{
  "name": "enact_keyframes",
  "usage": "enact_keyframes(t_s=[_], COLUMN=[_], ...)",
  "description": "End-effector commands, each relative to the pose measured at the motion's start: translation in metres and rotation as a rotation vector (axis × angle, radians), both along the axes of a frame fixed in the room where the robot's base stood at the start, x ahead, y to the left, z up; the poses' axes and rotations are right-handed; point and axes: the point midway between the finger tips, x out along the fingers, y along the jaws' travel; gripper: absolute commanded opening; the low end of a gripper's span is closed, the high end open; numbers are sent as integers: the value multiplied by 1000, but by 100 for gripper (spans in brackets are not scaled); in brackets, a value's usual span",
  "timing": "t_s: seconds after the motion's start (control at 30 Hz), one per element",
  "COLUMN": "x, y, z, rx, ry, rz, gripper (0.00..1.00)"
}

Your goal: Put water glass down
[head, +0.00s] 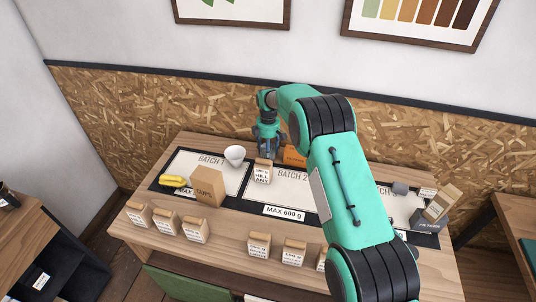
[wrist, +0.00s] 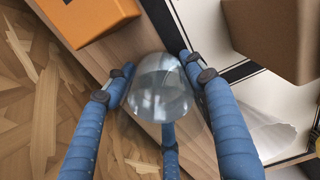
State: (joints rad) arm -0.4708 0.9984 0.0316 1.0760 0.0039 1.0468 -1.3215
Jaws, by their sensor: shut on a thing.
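The water glass (wrist: 158,88) is clear and shows in the wrist view between the blue fingers of my gripper (wrist: 160,100), which is shut on it. In the head view my gripper (head: 267,138) hangs near the table's back edge, behind a small labelled kraft bag (head: 262,174). I cannot make out the glass clearly there. How high it is above the table is hard to tell.
The table (head: 170,257) carries black-edged batch mats. A brown box (head: 207,187), a yellow item (head: 172,181) and several kraft bags stand nearer the front.

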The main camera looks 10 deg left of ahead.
Motion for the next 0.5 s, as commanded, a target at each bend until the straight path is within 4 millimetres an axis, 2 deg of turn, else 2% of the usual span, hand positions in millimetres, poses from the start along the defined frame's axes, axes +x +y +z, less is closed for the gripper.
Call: enact_keyframes(t_s=[0.47,0.5], x=[1,0], y=[0,0], z=[-5,-6], rx=[2,0], ry=[-3,-2], rz=[0,0], gripper=[13,57])
